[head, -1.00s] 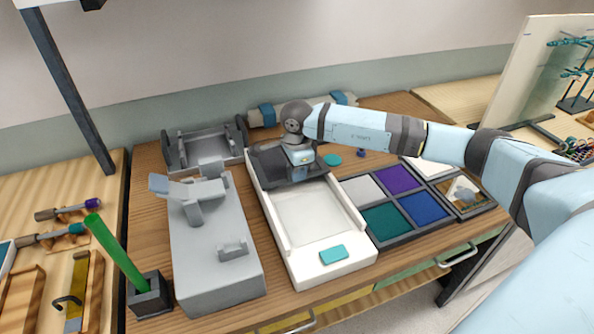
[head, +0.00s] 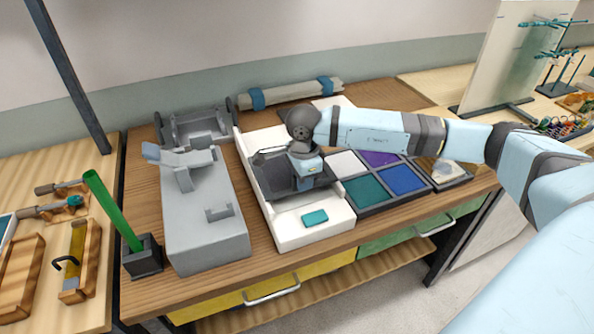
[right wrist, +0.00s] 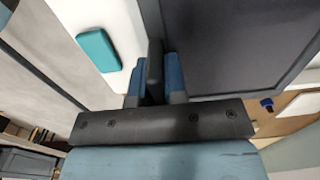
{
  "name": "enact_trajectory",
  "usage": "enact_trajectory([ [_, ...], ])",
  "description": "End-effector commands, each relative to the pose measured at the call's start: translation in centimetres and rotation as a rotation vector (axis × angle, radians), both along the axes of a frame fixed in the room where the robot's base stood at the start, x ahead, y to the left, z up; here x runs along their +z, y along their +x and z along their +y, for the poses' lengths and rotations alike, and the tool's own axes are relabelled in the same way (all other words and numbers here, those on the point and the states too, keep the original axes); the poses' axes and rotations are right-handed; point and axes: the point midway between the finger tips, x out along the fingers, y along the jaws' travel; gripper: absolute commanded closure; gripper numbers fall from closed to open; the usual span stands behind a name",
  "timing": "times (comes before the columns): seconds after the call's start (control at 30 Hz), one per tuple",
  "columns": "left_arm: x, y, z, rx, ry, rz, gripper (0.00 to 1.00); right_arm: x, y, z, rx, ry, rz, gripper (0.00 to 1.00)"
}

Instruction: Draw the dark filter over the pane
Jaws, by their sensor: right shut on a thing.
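The dark filter (head: 272,180) is a dark grey framed plate lying in the white box (head: 290,236). It now covers the place where the pale pane showed, and the pane is largely or wholly hidden under it. My right gripper (head: 304,184) is over the filter's front right part. In the right wrist view, my right gripper (right wrist: 155,78) has its blue fingers shut around an upright dark tab at the edge of the filter (right wrist: 225,45). My left gripper is not in view.
A teal block (head: 315,217) sits on the box's front end. Colour panels (head: 364,190) lie right of the box, and a grey apparatus (head: 207,235) stands to its left. A green rod (head: 112,210) leans in a dark holder. A wrapped roll (head: 290,93) lies behind.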

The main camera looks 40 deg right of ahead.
Motion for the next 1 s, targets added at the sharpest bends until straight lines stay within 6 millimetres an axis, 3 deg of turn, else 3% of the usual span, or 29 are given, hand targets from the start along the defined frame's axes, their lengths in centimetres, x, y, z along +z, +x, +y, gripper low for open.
enact_trajectory([
  [0.2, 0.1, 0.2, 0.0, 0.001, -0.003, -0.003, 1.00, 0.0, -2.2, 0.5, 0.001, 0.001, 0.000, 1.00],
  [0.6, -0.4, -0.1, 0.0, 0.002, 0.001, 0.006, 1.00, 0.1, -2.5, 0.6, -0.001, 0.001, -0.001, 1.00],
  [0.63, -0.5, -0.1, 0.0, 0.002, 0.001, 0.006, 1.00, 0.1, -2.5, 0.6, -0.001, 0.001, -0.001, 0.85],
  [0.73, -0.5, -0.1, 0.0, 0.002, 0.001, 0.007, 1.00, 0.1, -2.5, 0.6, -0.001, 0.001, -0.001, 0.62],
  [1.0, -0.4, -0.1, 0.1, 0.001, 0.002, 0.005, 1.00, 0.1, -2.5, 0.6, 0.000, 0.001, 0.000, 0.62],
])
